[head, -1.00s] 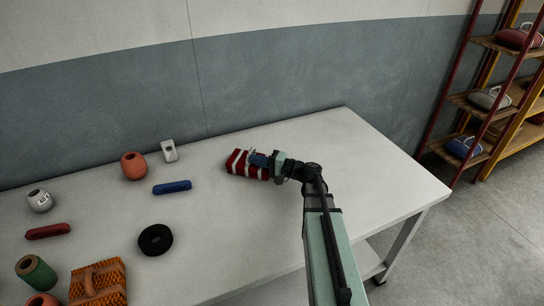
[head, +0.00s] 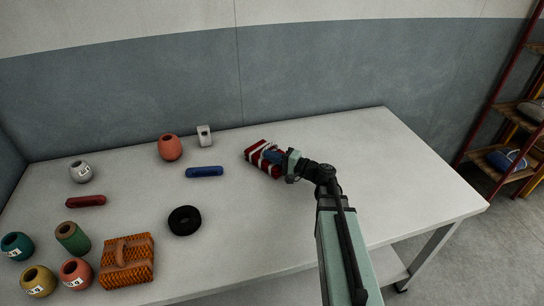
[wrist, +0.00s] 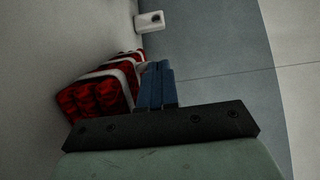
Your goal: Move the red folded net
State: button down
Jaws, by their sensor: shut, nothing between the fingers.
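The red folded net (head: 254,157) with white bands lies on the white table, right of the blue roll. My gripper (head: 270,155) is at the net, its blue fingers overlapping the net's upper side in the head view. In the wrist view the net (wrist: 84,101) lies just left of the fingers (wrist: 156,78), which are together with nothing between them. Whether they touch the net I cannot tell. The fingers and wrist hide part of the net in the head view.
Left on the table (head: 400,180) are a blue roll (head: 205,172), a black ring (head: 184,221), an orange bundle (head: 127,263), an orange float (head: 170,148) and several other floats and spools. A white block (head: 204,136) stands behind. The table's right part is clear.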

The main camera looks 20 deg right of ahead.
jog(key=shift+d, duration=0.1)
dwell(0.7)
jog(key=d, duration=0.3)
jog(key=shift+w+d, duration=0.1)
jog(key=shift+d, duration=0.3)
jog(key=v, duration=1)
jog(key=shift+a, duration=0.1)
jog(key=w+d, duration=0.1)
jog(key=d, duration=0.1)
jog(key=w+d, duration=0.1)
jog(key=d, duration=0.1)
jog(key=w+d+f, duration=0.1)
jog(key=w+d, duration=0.1)
jog(key=shift+w+d, duration=0.15)
jog(key=shift+d, duration=0.2)
jog(key=x, duration=0.9)
jog(key=shift+w+a, duration=0.25)
jog(key=a, duration=0.3)
jog(key=shift+a, duration=0.5)
